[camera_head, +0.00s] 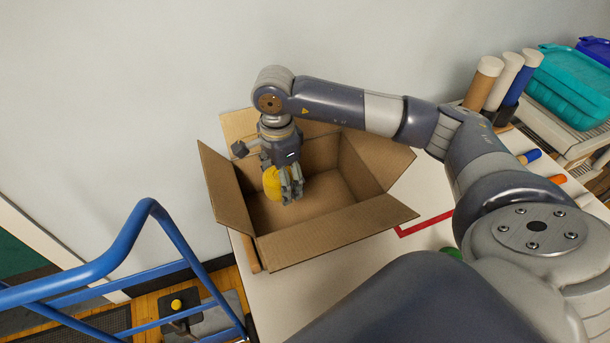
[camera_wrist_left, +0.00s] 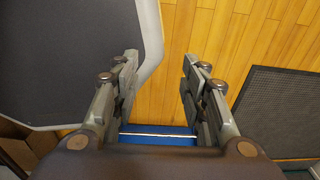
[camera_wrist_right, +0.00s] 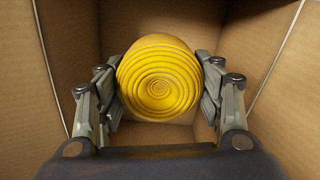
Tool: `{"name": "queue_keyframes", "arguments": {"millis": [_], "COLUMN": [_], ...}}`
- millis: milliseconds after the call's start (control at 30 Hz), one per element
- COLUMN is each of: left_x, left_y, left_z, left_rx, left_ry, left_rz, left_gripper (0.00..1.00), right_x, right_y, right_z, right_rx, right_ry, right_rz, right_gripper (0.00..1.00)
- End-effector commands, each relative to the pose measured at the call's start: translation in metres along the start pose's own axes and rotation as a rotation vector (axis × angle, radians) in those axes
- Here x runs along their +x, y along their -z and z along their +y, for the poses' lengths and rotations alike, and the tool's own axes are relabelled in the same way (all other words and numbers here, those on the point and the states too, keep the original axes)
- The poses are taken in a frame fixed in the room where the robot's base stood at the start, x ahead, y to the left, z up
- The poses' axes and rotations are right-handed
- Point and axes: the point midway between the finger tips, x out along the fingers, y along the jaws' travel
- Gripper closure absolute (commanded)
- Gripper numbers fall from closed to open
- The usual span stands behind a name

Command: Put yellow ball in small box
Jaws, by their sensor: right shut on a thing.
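The yellow ball (camera_head: 271,183) is ridged, with rings on its surface, and it fills the space between the fingers in the right wrist view (camera_wrist_right: 157,80). My right gripper (camera_head: 284,187) is shut on it and points down inside the open cardboard box (camera_head: 328,229). The box's walls surround the ball in the right wrist view, and its flaps are spread outward. I cannot tell whether the ball touches the box floor. My left gripper (camera_wrist_left: 158,90) is open and empty above a wooden floor, and it does not show in the head view.
The box stands on a white table (camera_head: 330,285) against a grey wall. Cardboard tubes (camera_head: 483,82) and a teal bin (camera_head: 568,85) are at the right. A blue rail (camera_head: 110,255) stands at the left. A red strip (camera_head: 425,222) lies right of the box.

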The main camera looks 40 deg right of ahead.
Motion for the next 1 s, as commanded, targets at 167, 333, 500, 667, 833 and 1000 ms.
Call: {"name": "queue_keyframes", "arguments": {"millis": [167,333,500,667,833,1000], "left_x": [0.004,-0.003,-0.005,-0.008,-0.011,-0.011], "left_y": [0.006,0.015,0.016,0.016,0.014,0.014], "left_z": [-0.001,-0.002,-0.002,-0.001,-0.001,-0.001], "left_rx": [0.0,0.001,0.001,0.002,0.002,0.002], "left_ry": [0.001,0.002,0.002,0.001,0.001,0.001], "left_rz": [0.008,0.022,0.025,0.024,0.021,0.019], "left_gripper": [0.6,0.6,0.6,0.6,0.6,0.6], "right_x": [0.033,0.064,0.083,0.097,0.12,0.122], "right_y": [0.0,-0.001,0.0,0.0,0.0,0.0], "right_z": [0.001,0.001,0.0,0.002,0.001,0.0], "right_rx": [0.0,0.0,0.001,0.0,0.0,-0.001], "right_ry": [-0.005,-0.005,-0.002,-0.004,-0.003,0.0], "right_rz": [0.0,0.0,0.0,0.0,0.0,0.0], "right_gripper": [0.62,0.62,0.62,0.62,0.62,0.62]}}
